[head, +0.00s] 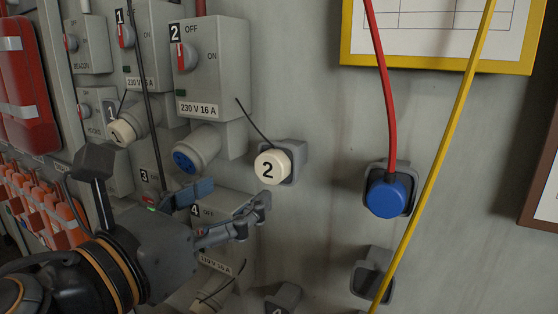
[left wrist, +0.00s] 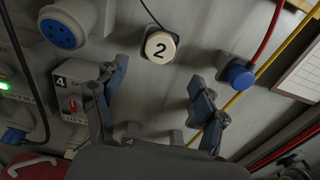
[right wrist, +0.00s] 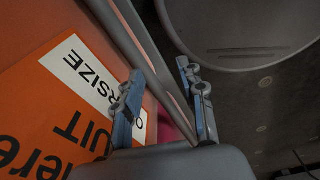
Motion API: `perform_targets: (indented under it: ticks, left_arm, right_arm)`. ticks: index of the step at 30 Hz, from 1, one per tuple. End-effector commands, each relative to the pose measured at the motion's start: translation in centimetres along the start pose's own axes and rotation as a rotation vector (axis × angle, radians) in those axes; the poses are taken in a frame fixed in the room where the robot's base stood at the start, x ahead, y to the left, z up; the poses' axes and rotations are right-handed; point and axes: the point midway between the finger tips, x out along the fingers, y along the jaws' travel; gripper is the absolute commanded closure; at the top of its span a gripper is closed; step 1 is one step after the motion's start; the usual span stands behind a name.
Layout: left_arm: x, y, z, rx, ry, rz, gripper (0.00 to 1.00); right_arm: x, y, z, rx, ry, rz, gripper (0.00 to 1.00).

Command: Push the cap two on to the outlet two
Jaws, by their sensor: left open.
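Cap two (head: 268,167), a cream disc marked 2, sits on a grey holder on the wall, with a black cord running up to the number 2 switch box. It also shows in the left wrist view (left wrist: 160,46). Outlet two (head: 196,150) is a grey round socket with a blue face, uncovered, below that box and left of the cap. It shows at the upper left of the left wrist view (left wrist: 66,26). My left gripper (head: 222,208) is open and empty, below the cap and outlet. My right gripper (right wrist: 160,80) is open and empty, near an orange panel.
Outlet one wears a cream cap (head: 122,131) at the left. A blue plug (head: 386,196) on a red cable sits on a holder at the right, with a yellow cable (head: 440,150) beside it. Box four (head: 225,205) is behind my left gripper. Bare wall lies above the cap.

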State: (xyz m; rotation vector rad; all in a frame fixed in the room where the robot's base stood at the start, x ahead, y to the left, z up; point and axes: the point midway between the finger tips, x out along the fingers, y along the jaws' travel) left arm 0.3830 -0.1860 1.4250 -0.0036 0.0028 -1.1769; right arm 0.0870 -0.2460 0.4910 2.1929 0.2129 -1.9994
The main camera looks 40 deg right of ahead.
Motion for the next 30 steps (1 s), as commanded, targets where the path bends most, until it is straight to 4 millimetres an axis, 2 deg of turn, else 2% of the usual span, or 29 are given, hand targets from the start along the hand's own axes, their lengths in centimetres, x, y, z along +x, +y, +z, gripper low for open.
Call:
perform_targets:
  ticks: [14, 30]
  left_arm:
    - [0.5, -0.2, 0.0, 0.006, 0.002, -0.003, 0.28]
    - [7.5, -0.2, 0.0, 0.006, 0.002, -0.003, 0.28]
  right_arm:
    - [0.0, -1.8, -0.3, 0.008, 0.004, -0.02, 0.6]
    - [-0.6, -0.8, -0.1, 0.003, 0.001, -0.009, 0.6]
